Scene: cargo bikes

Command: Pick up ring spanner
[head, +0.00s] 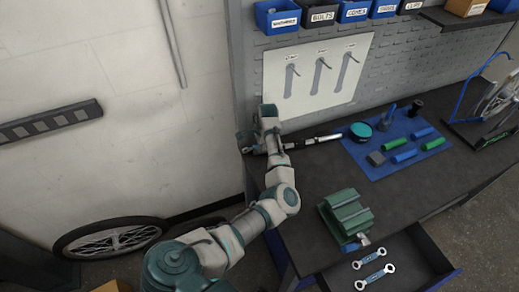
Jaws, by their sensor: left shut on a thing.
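Two silver double-ended ring spanners lie in the open drawer at the bottom right: the upper spanner (369,259) and the lower spanner (375,277), which has a blue middle. My left gripper (268,143) is at the back left corner of the bench, far from the drawer. It is shut on a long dark and silver wrench-like tool (315,140), which points right across the bench. The gripper hides part of this tool, and its exact grip is hard to see. My right gripper is out of view.
A green vice (345,216) stands on the bench above the open drawer (408,256). A blue mat (375,163) carries several grips and small tools. A pale tool board (316,75) and labelled blue bins (277,17) are on the back panel. A wheel (110,239) leans at the wall.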

